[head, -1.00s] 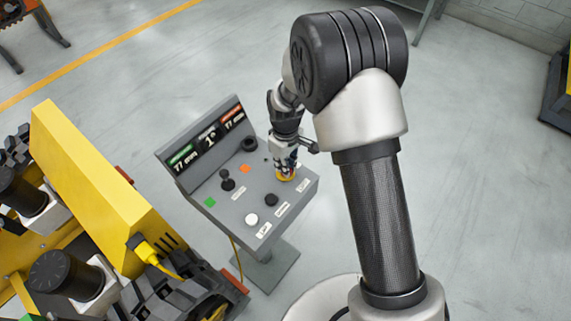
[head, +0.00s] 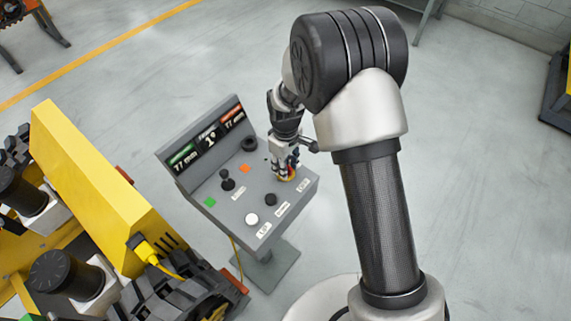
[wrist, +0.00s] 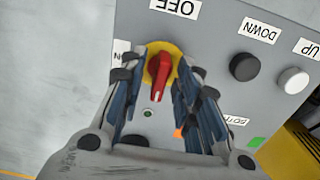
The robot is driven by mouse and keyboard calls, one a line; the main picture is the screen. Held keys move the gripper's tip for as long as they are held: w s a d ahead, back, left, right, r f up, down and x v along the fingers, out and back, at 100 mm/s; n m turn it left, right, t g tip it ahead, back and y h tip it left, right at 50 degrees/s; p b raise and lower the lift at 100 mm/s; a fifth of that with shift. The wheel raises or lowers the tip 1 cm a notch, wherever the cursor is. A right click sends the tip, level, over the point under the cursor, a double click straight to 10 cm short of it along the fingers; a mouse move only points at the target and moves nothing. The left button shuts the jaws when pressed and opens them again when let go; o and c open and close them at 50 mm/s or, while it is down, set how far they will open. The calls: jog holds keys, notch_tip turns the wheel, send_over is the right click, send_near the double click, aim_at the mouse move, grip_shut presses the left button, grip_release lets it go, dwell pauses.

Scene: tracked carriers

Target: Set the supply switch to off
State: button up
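The supply switch is a red rotary handle (wrist: 159,76) on a round yellow plate (wrist: 174,50) in the wrist view. Its long end with a pale mark points down in that view, away from the OFF label (wrist: 175,8). In the head view the red and yellow of the switch (head: 289,178) show at the panel's right end. My gripper (wrist: 167,62) is over the switch, with one finger on each side of the handle. The fingers are apart, with small gaps visible beside the handle. It also shows in the head view (head: 287,166).
The grey control panel (head: 232,207) also carries a joystick (head: 227,181), a black button (head: 270,200), a white button (head: 251,219) and a green square (head: 209,202). Yellow machinery (head: 95,180) stands close on the left. Open floor lies behind the panel.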

jog(key=shift+r, duration=0.1)
notch_tip(320, 180, up, 12)
dwell(0.5)
dwell(0.5)
jog(key=s+d+r+m+t, duration=0.1)
jog(key=s+d+r+m, duration=0.1)
jog(key=s+d+r, duration=0.4)
jog(key=s+d+r+m+t, duration=0.1)
jog(key=s+d+r+m, duration=0.2)
jog(key=r, duration=0.5)
jog(key=s+d+m+t+b, duration=0.1)
jog(key=s+d+m, duration=0.1)
jog(key=s, duration=0.6)
jog(key=s+d+r+m+t, duration=0.1)
jog(key=s+d+m, duration=0.2)
jog(key=s, duration=0.6)
jog(key=shift+d+r+t+b, duration=0.25)
jog(key=shift+r+t+b, duration=0.05)
jog(key=shift+b, duration=0.1)
jog(key=shift+w+a, duration=0.1)
